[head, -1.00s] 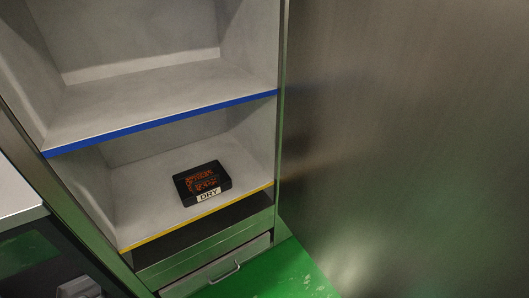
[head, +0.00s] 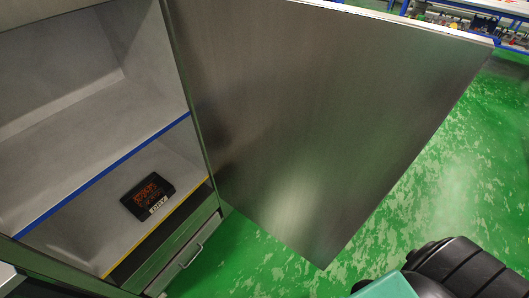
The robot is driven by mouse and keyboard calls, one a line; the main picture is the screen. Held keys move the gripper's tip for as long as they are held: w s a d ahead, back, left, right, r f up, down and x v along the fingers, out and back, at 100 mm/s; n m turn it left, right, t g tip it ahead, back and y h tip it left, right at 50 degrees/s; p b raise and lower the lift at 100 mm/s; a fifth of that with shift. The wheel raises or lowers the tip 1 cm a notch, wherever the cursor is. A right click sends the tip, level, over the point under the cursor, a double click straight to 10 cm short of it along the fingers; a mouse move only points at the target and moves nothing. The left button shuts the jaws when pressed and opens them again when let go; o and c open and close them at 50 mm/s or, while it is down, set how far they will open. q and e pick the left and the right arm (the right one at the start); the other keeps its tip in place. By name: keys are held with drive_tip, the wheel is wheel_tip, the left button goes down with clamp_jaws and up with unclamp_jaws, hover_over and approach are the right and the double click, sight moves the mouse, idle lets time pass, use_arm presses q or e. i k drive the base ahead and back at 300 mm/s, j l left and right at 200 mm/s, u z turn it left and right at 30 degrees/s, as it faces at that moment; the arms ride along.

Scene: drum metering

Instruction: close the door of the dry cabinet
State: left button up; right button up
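The dry cabinet (head: 83,127) stands at the left of the head view. Its inside shows, with a blue-edged shelf and a lower yellow-edged shelf. Its grey metal door (head: 310,120) stands wide open, hinged at the cabinet's right side and reaching out to the right. A black box with a DRY label (head: 148,196) sits on the lower shelf. A black and teal part at the bottom right appears to be part of my own arm. Neither gripper can be seen in the head view.
A drawer with a handle (head: 193,256) is below the lower shelf. The green floor (head: 440,165) is clear to the right of the door and below it. A bench with blue edging and small items (head: 470,22) stands far off at the top right.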

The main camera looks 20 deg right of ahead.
sight(310, 114)
drive_tip(key=k+u, duration=0.4)
drive_tip(key=k+j+u, duration=0.15)
drive_tip(key=k+u, duration=0.15)
drive_tip(key=u, duration=0.15)
drive_tip(key=k+j+u, duration=0.4)
drive_tip(key=l+u, duration=0.15)
drive_tip(key=l, duration=1.75)
drive_tip(key=l+u, duration=0.2)
drive_tip(key=l, duration=1.75)
drive_tip(key=k, duration=0.05)
